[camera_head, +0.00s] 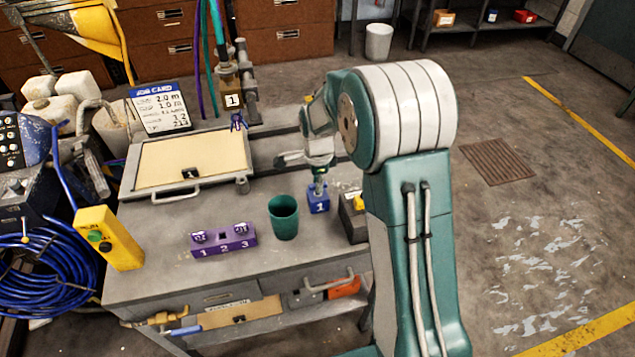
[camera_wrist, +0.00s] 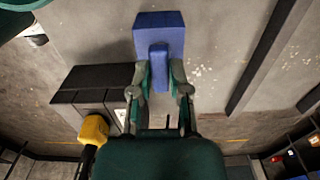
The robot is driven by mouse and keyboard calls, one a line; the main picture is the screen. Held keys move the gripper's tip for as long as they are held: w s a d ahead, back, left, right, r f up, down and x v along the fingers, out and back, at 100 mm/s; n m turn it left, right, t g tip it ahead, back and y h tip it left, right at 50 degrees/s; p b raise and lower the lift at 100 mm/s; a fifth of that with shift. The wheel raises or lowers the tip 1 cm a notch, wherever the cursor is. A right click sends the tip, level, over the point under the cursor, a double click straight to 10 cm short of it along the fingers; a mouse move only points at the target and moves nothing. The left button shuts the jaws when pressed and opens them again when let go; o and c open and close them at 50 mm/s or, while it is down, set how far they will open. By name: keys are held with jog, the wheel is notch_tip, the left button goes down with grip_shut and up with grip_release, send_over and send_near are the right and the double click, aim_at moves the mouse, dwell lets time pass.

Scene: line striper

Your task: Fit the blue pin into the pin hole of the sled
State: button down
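A blue block (camera_head: 319,203) marked 1 stands on the bench beside the teal cup. It is also in the wrist view (camera_wrist: 160,24). The blue pin (camera_wrist: 158,66) shows there in front of the block, between my gripper's fingers. My gripper (camera_head: 319,178) points down just above the block. In the wrist view my gripper (camera_wrist: 158,82) has its fingers drawn in against both sides of the pin. The pin's lower end is not clear. I cannot make out the sled's pin hole. A hose-fed post (camera_head: 229,82) tagged 1 at the back may belong to the sled.
A teal cup (camera_head: 284,218) and a purple rack (camera_head: 223,242) marked 1 2 3 stand left of the block. A dark box (camera_head: 353,222) stands close on its right. Bare bench lies in front.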

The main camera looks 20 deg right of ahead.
jog(key=shift+r, duration=0.6)
dwell(0.5)
jog(key=shift+r, duration=2.9)
jog(key=shift+w, duration=0.1)
